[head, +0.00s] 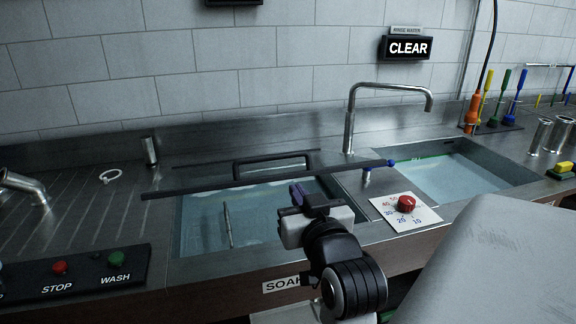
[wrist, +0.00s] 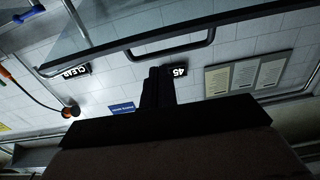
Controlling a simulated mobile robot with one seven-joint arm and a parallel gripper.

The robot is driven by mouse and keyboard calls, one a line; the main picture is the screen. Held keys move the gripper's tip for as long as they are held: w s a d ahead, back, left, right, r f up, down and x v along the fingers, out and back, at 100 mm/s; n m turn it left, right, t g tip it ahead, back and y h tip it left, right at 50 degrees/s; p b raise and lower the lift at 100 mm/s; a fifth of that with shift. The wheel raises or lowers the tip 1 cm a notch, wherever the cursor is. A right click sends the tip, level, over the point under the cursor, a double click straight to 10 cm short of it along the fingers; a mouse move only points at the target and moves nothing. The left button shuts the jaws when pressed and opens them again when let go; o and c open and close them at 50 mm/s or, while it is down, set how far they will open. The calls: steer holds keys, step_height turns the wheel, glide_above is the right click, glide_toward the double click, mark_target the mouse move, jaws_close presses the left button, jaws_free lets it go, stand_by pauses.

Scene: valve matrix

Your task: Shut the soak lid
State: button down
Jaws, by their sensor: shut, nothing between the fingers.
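The soak lid is a clear panel with a dark front bar (head: 240,184) and a dark handle (head: 270,164). In the head view the bar spans above the soak basin (head: 180,235), wider than it, so the lid appears raised and tilted. The lid's dark edge (wrist: 180,38) and handle (wrist: 180,50) cross the top of the wrist view. My gripper (head: 298,193) is shut and empty, fingers pointing up, over the front right of the basin, just below the bar in the picture. It also shows in the wrist view (wrist: 157,75). I cannot tell whether it touches the lid.
A tap (head: 350,115) stands behind the basin. A dial with a red knob (head: 407,203) lies right of it, with a rinse basin (head: 450,175) beyond. A button panel (head: 80,272) is at front left. The left drainboard (head: 60,210) is mostly clear.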

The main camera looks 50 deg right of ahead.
mark_target(288, 173)
steer(key=p+x, duration=0.1)
steer(key=x, duration=0.5)
steer(key=p+x, duration=0.1)
steer(key=x, duration=0.2)
steer(key=shift+d+f+p, duration=0.35)
steer(key=shift+d+f, duration=0.05)
steer(key=f+b, duration=0.4)
steer(key=b, duration=0.1)
steer(key=s+a+f+t+h+b, duration=0.1)
steer(key=f+b, duration=0.2)
steer(key=b, duration=0.2)
steer(key=s+f+t+b, duration=0.1)
steer(key=f+b, duration=0.3)
steer(key=b, duration=0.1)
steer(key=shift+s+a+f, duration=0.2)
steer(key=shift+a+f, duration=0.05)
steer(key=shift+f, duration=0.05)
steer(key=shift+s+f+b, duration=0.1)
steer(key=shift+f+b, duration=0.2)
steer(key=shift+b, duration=0.1)
steer(key=shift+h, duration=0.4)
steer(key=shift+a, duration=0.1)
